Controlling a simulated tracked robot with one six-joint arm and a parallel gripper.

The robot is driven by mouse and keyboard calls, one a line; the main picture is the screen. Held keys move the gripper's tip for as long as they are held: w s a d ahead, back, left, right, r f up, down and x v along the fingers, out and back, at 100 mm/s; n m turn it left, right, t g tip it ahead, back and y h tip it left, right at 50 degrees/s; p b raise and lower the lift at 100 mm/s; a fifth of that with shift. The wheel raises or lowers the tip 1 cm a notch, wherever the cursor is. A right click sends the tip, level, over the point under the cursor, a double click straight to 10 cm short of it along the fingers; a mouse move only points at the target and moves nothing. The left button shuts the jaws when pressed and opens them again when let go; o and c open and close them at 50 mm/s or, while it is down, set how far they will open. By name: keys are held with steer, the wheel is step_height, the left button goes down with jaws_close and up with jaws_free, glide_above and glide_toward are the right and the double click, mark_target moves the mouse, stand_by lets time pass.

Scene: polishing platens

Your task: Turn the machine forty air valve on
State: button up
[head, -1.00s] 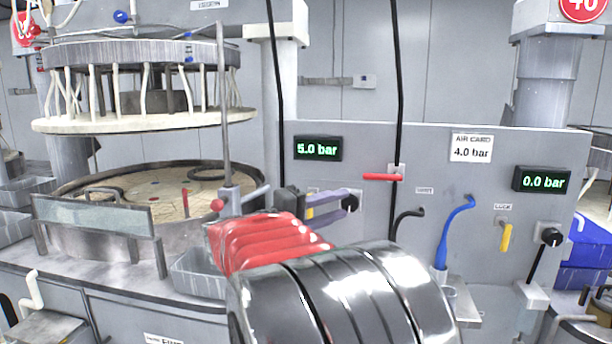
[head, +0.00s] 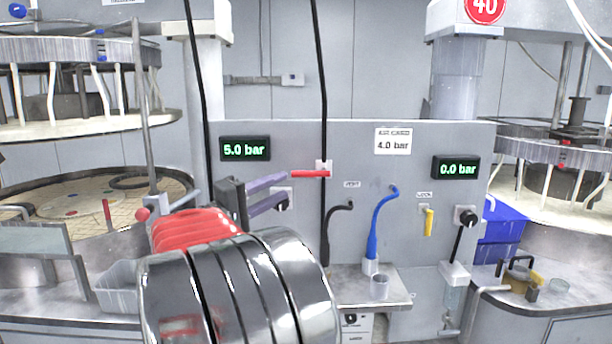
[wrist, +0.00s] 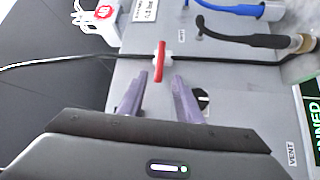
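A red lever handle (head: 310,173) lies horizontal on the grey panel, crossing a vertical black line (head: 323,90). In the wrist view the red lever (wrist: 160,62) also lies across the black line. My gripper (head: 288,190) is just left of and slightly below the lever, its purple fingers apart and nothing between them. In the wrist view my gripper (wrist: 163,82) points at the lever, which shows between and beyond the fingertips; contact is not clear. A red 40 sign (head: 485,8) is above the right column. The left display (head: 245,149) reads 5.0 bar, the right display (head: 456,168) 0.0 bar.
A card (head: 393,141) reads 4.0 bar. A black knob (head: 281,204) sits below my fingers. A steel shelf (head: 350,293) juts out below.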

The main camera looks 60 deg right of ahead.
mark_target(306, 175)
steer(key=x, duration=1)
steer(key=shift+d, duration=0.1)
steer(key=shift+c, duration=0.3)
steer(key=shift+f, duration=0.1)
jaws_close()
